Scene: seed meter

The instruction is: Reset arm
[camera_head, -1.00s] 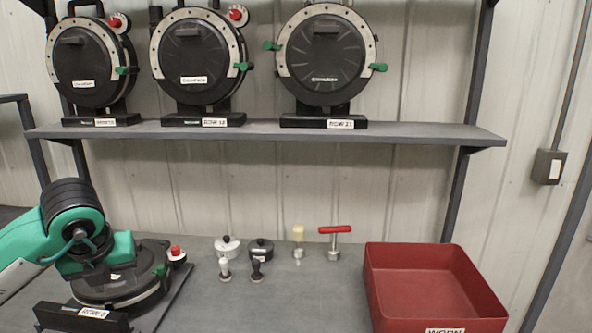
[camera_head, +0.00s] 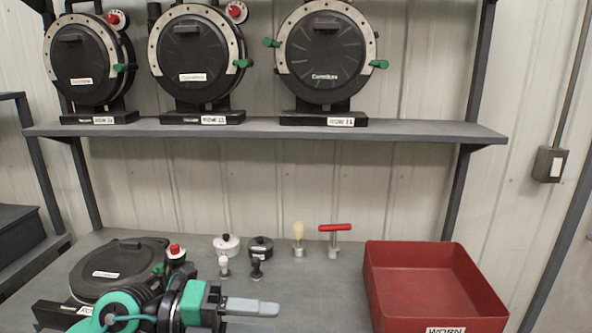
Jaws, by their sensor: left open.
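My left gripper (camera_head: 258,315) is low at the bottom of the head view, pointing right, with its grey fingers over the front of the bench. It is open, and nothing shows between the fingers. My green and black left wrist covers the front right part of the seed meter (camera_head: 103,268) lying on the bench at the left. That meter is round and black, with a white label on its face and a red knob (camera_head: 176,250) at its right. I cannot tell whether the wrist touches it. My right gripper is not in view.
A red bin (camera_head: 418,283) labelled WORN stands at the right of the grey bench. Small tools, including a red T-handle (camera_head: 334,228), and a white-lidded pot (camera_head: 226,245) stand mid-bench. Three meters stand on the shelf (camera_head: 270,130) above.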

